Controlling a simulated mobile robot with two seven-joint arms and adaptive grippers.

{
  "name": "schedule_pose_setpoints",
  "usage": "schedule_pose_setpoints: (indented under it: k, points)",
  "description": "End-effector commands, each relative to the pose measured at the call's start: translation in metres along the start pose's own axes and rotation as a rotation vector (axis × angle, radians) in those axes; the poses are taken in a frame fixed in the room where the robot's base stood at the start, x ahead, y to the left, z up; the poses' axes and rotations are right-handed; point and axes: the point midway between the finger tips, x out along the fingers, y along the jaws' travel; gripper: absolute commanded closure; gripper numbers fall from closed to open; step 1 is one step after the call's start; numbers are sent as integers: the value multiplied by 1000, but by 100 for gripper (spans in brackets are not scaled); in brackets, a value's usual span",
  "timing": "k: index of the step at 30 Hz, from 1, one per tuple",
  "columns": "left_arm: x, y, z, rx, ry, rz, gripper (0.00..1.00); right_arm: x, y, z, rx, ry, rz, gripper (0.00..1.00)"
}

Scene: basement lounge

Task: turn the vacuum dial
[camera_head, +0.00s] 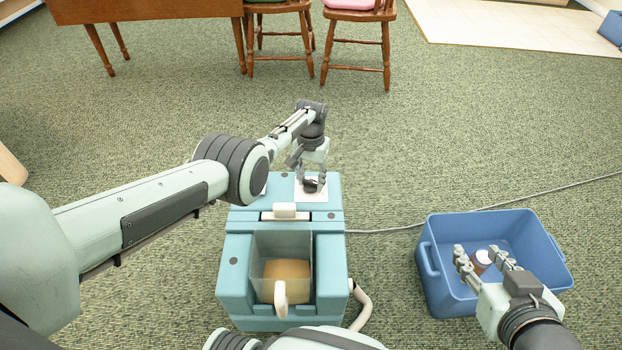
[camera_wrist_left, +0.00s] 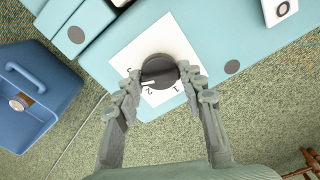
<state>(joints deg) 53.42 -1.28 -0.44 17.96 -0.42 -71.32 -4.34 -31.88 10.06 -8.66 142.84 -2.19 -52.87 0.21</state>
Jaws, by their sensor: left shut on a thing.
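The vacuum (camera_head: 235,285) is a teal box on the carpet with a clear bin at its front. Its black dial (camera_wrist_left: 160,71) sits on a white plate (camera_wrist_left: 128,55) with printed numbers; a white pointer mark on the dial lies near the 2. My left gripper (camera_head: 313,180) reaches down onto the dial on the vacuum's top. In the left wrist view its fingers (camera_wrist_left: 166,87) are shut on the dial, one on each side. My right gripper (camera_head: 487,256) is over the blue bin (camera_head: 433,275), its two fingers apart, with an orange-and-white container (camera_head: 480,262) visible between them.
A grey cord (camera_head: 390,229) runs from the vacuum to the right, behind the blue bin. A pale hose (camera_head: 362,303) curves at the vacuum's right side. A wooden table (camera_head: 150,10) and chairs (camera_head: 355,42) stand at the back. Carpet between is clear.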

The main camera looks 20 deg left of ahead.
Motion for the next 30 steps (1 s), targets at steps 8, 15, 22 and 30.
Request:
schedule_pose_setpoints:
  k: [8, 15, 22, 30]
  points:
    - [1, 1, 2, 100, -5, 2, 90, 0, 1, 1, -2, -3, 1, 60]
    - [1, 1, 2, 126, -6, 2, 90, 0, 1, 1, -2, -4, 1, 60]
    - [1, 1, 2, 126, -6, 2, 90, 0, 1, 1, -2, -5, 2, 60]
    - [1, 1, 1, 125, -4, 1, 39, 0, 1, 2, -2, -5, 2, 60]
